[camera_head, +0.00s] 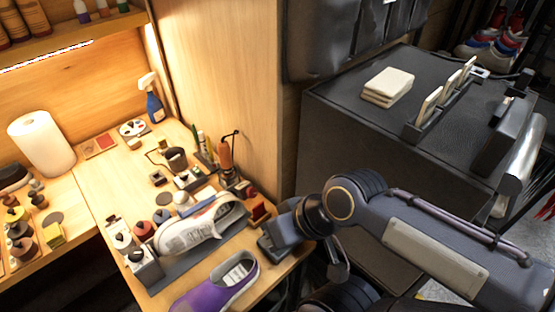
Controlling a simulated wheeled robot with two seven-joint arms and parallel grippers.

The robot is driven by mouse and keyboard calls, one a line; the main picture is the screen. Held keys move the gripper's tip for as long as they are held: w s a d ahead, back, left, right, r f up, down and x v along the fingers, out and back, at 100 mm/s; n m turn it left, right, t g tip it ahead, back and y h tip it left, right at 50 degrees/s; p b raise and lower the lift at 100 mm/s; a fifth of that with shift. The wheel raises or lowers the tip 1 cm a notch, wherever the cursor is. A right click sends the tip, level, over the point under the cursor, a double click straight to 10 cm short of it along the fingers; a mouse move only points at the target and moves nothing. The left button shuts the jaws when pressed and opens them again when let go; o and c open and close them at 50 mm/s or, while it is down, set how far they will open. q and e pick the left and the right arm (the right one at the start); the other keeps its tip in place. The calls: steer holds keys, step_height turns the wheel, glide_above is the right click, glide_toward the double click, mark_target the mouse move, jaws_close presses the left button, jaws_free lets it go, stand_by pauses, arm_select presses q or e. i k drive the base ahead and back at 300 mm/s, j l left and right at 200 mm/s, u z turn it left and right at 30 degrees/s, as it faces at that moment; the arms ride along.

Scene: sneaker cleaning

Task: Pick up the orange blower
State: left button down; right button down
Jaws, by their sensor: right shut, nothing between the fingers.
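An orange-brown upright tool that looks like the orange blower (226,155) stands in a dark holder at the right back of the wooden workbench, close to the wooden side panel. A dark cord or hook rises beside it. My right gripper (268,247) is at the bench's right front edge, beside the sneaker. It is in front of the blower and apart from it. It is shut and empty. My left gripper is not in view.
A white sneaker (190,235) lies on a grey stand and a purple shoe (215,290) is in front. A small red-brown block (259,212) is near my right gripper. Bottles, brushes and jars crowd the bench. A dark cabinet (340,130) stands at right.

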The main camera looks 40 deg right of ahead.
mark_target(224, 151)
steer(key=z, duration=0.9)
steer(key=k+j, duration=0.1)
steer(key=j, duration=0.3)
steer(key=j+z, duration=0.15)
steer(key=j, duration=1.4)
steer(key=i+j, duration=0.35)
steer(key=i+j+z, duration=0.1)
steer(key=i+j, duration=0.2)
steer(key=j, duration=0.25)
